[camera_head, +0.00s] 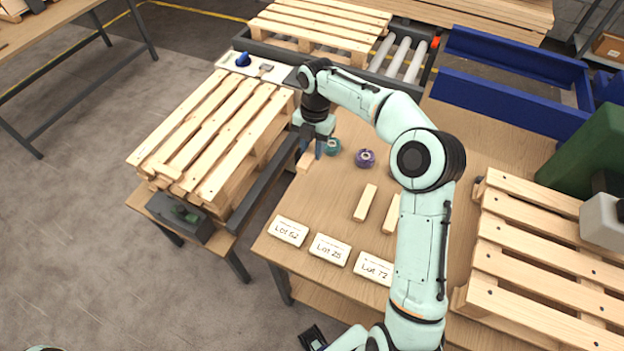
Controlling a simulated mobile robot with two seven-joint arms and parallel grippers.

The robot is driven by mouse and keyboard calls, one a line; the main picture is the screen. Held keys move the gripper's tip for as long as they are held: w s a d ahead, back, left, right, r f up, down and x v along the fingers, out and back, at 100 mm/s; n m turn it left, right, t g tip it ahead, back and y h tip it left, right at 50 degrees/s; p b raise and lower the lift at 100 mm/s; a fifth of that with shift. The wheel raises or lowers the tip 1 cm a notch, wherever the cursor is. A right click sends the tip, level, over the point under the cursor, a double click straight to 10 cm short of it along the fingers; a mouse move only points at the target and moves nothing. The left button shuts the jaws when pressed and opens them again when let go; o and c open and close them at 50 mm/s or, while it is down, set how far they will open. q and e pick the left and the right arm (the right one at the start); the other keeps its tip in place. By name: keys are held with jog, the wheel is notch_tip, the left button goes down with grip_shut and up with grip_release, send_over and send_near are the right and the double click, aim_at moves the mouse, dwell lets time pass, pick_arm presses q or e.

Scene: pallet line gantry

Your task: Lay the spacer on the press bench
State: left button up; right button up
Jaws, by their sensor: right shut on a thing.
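My right gripper (313,150) is shut on a short wooden spacer (304,162), over the left edge of the wooden bench (330,205). I cannot tell whether the spacer touches the bench top. Two more wooden spacers lie on this bench, one in the open (365,202) and one (391,214) partly hidden behind my right arm. No label shows which surface is the press bench. My left gripper does not show clearly.
Teal (332,146) and purple (365,158) tape rolls stand near the gripper. Cards reading Lot 52 (288,231), Lot 25 (330,249) and Lot 72 (373,268) line the front. Pallets stand left (215,130) and right (545,265). A blue tray (510,100) lies behind.

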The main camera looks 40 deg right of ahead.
aim_at(311, 185)
notch_tip(311, 185, down, 13)
jog(key=shift+f+b, duration=0.2)
jog(key=shift+b, duration=0.35)
jog(key=shift+f, duration=0.1)
jog(key=o, duration=1)
jog(key=shift+o, duration=0.2)
jog(key=r, duration=0.4)
jog(key=d+r+p, duration=0.1)
jog(key=r, duration=0.7)
jog(key=shift+w+d+r, duration=0.1)
jog(key=shift+w+d, duration=0.05)
jog(key=shift+w, duration=0.2)
